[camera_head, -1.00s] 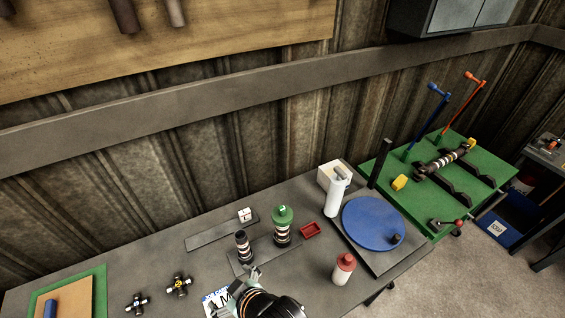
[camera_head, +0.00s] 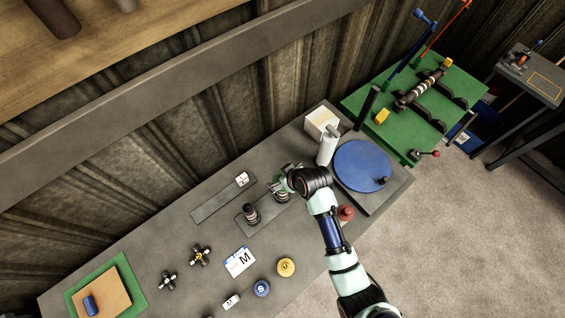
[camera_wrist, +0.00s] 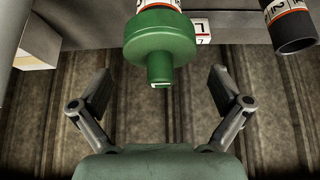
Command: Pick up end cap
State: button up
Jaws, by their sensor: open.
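The green stepped cap (camera_wrist: 160,48), which I take to be the end cap, sits on a striped cylinder (camera_wrist: 158,4) at the top of the wrist view. Its narrow stub lies between my fingers. My gripper (camera_wrist: 160,78) is open, one finger on either side of the stub, with a gap to each and nothing held. In the head view my gripper (camera_head: 284,180) is at this cylinder on the bench plate and hides much of the cap.
A second striped cylinder (camera_head: 252,214) with a dark top stands close on the left. A white cylinder (camera_head: 327,147), a blue disc (camera_head: 362,166) and a red-topped bottle (camera_head: 345,213) are on the right. Yellow (camera_head: 286,267) and blue (camera_head: 262,288) lettered caps lie toward the front.

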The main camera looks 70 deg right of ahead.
jog(key=x, duration=0.2)
jog(key=shift+w+d+f, duration=0.1)
jog(key=shift+w+f, duration=0.1)
jog(key=shift+f, duration=0.05)
jog(key=shift+c, duration=0.3)
jog(key=c, duration=0.9)
jog(key=shift+r, duration=0.15)
